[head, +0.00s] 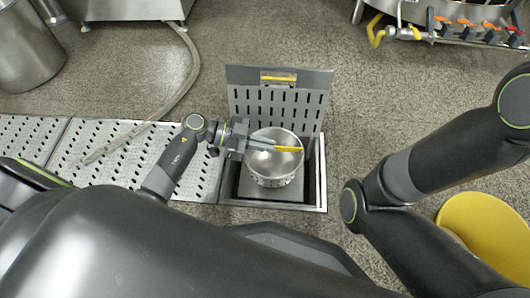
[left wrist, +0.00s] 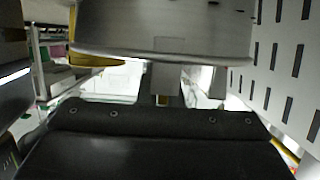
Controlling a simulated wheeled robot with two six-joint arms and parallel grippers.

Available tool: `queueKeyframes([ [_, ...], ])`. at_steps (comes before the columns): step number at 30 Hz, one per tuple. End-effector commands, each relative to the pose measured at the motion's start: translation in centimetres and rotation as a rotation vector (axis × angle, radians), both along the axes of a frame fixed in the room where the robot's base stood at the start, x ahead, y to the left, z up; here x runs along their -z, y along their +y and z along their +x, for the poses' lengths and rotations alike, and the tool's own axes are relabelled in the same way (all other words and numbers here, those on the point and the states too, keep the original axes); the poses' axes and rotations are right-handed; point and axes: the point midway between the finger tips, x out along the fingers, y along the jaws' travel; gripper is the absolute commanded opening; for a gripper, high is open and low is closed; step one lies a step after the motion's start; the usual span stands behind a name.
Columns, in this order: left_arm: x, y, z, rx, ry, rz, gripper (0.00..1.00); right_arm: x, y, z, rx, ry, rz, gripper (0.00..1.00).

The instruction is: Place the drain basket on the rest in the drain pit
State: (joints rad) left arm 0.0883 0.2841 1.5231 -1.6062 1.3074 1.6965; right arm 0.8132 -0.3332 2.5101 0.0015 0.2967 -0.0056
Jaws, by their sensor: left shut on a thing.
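The drain basket (head: 270,172) is a round, shiny metal pail with a yellow-gripped handle (head: 289,149) across its top. In the head view it is upright and over the opening of the square drain pit (head: 321,190). My left gripper (head: 264,146) comes in from the left and is shut on the basket's handle. In the left wrist view the basket (left wrist: 160,25) fills the top of the picture. The rest inside the pit is hidden below the basket, so I cannot tell whether the basket touches it. My right gripper is out of view; only its arm shows.
The perforated pit cover (head: 278,108) stands open behind the pit, close behind the basket; it also shows in the left wrist view (left wrist: 290,60). A perforated channel grating (head: 100,150) with a hose (head: 175,95) runs left. A yellow round object (head: 485,230) is at right.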

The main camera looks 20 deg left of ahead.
Motion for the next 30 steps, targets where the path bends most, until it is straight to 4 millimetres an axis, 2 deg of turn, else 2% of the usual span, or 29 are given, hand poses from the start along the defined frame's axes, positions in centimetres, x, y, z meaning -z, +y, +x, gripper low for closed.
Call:
queueKeyframes([
  [3,1.6,-0.1,0.0,0.0,-0.002,-0.003,0.0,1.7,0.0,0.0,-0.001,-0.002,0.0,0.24],
  [8,3.1,-0.1,0.1,0.0,-0.002,-0.003,0.0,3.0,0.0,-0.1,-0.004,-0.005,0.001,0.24],
  [20,3.1,-0.1,0.1,0.0,-0.001,-0.003,0.0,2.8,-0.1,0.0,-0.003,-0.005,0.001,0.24],
  [21,3.3,0.0,0.0,0.0,0.001,0.0,0.08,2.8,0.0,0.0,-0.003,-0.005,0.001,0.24],
  [25,3.3,0.0,0.0,0.0,0.0,0.0,0.25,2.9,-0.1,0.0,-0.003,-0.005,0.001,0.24],
  [30,3.3,0.0,0.0,0.0,0.0,0.0,0.27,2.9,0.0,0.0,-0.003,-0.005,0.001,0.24],
])
